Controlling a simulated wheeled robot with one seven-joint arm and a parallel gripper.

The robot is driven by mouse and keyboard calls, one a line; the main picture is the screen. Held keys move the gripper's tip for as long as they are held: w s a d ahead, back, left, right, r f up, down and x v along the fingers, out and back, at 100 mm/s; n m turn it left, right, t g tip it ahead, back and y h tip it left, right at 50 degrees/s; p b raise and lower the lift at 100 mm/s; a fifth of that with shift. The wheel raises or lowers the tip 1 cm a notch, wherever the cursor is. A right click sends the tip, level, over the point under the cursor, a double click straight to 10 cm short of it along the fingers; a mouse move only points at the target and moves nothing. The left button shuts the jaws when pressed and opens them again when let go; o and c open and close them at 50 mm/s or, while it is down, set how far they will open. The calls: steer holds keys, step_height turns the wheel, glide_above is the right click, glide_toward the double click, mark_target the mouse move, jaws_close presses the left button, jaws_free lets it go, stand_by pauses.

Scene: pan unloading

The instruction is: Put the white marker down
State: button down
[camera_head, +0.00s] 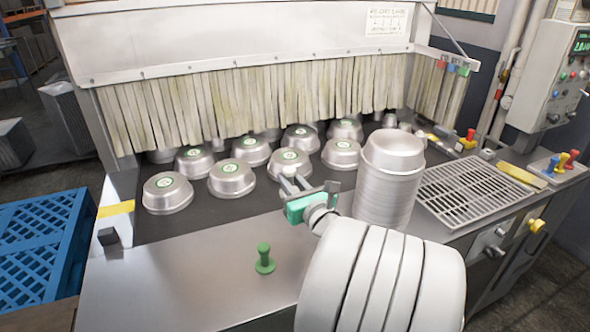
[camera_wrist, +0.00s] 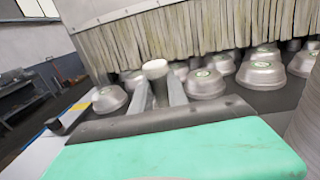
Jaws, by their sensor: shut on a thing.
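My gripper (camera_head: 288,178) is shut on the white marker (camera_head: 289,169), a small peg with a pale rounded top. The marker shows between the two fingers in the wrist view (camera_wrist: 155,66). My fingers hide its lower part, and I cannot tell whether it touches anything below. My gripper is over the dark belt (camera_head: 225,218), near the front row of upturned pans and left of the pan stack.
A green marker (camera_head: 264,262) stands on the steel front ledge (camera_head: 190,276). Upturned pans (camera_head: 232,180) fill the belt below a strip curtain (camera_head: 250,95). A tall pan stack (camera_head: 385,190) stands right, beside a grate (camera_head: 470,190). The ledge left of the green marker is clear.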

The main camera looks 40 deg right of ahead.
steer(key=w+d+f, duration=0.2)
steer(key=w+f, duration=0.2)
steer(key=w+d+f, duration=0.2)
steer(key=w+f, duration=0.2)
steer(key=w+d+f+b, duration=0.1)
steer(key=w+d+f, duration=0.1)
steer(key=w+f, duration=0.2)
steer(key=shift+d+f, duration=0.25)
steer(key=shift+f, duration=0.15)
steer(key=shift+f, duration=0.45)
steer(key=shift+s+a+f+b, duration=0.1)
steer(key=shift+f+b, duration=0.05)
steer(key=shift+b, duration=0.15)
